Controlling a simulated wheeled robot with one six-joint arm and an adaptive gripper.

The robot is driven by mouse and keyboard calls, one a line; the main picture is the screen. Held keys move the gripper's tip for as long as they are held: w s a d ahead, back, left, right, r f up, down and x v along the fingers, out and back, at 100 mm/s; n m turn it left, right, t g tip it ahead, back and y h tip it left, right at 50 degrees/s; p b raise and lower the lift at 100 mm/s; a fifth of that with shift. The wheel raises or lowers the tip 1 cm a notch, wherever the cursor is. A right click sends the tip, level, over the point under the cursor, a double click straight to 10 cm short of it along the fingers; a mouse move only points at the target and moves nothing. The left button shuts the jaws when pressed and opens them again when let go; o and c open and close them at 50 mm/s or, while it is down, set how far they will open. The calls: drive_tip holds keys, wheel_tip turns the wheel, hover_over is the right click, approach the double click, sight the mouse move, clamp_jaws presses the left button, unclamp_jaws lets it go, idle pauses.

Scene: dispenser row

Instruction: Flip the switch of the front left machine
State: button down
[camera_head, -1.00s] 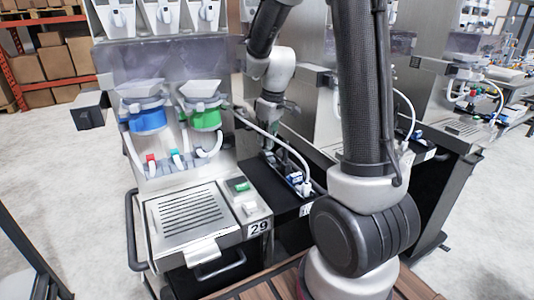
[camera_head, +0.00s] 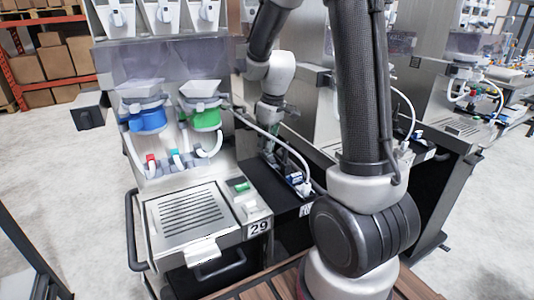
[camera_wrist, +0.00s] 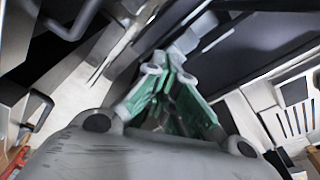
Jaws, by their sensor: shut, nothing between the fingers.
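The machine marked 29 (camera_head: 190,240) stands at the front left in the head view. It has a slotted drip tray (camera_head: 187,212), and a green switch (camera_head: 241,187) sits on the panel to the tray's right. My gripper (camera_head: 265,148) is beyond and above that switch, near the white hose and the gap to the neighbouring machine. It is small and partly hidden there. In the wrist view my gripper's green fingers (camera_wrist: 178,52) converge at their tips, with nothing visible held. I cannot make out the green switch in the wrist view.
Blue (camera_head: 148,118) and green (camera_head: 205,118) dispensers hang above the tray. A white hose (camera_head: 270,134) arches to the neighbouring machine's dark bay (camera_head: 262,178). A black box (camera_head: 88,108) juts out left. Clear floor (camera_head: 60,180) lies to the left.

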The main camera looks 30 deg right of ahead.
drive_tip(key=shift+r, duration=3.4)
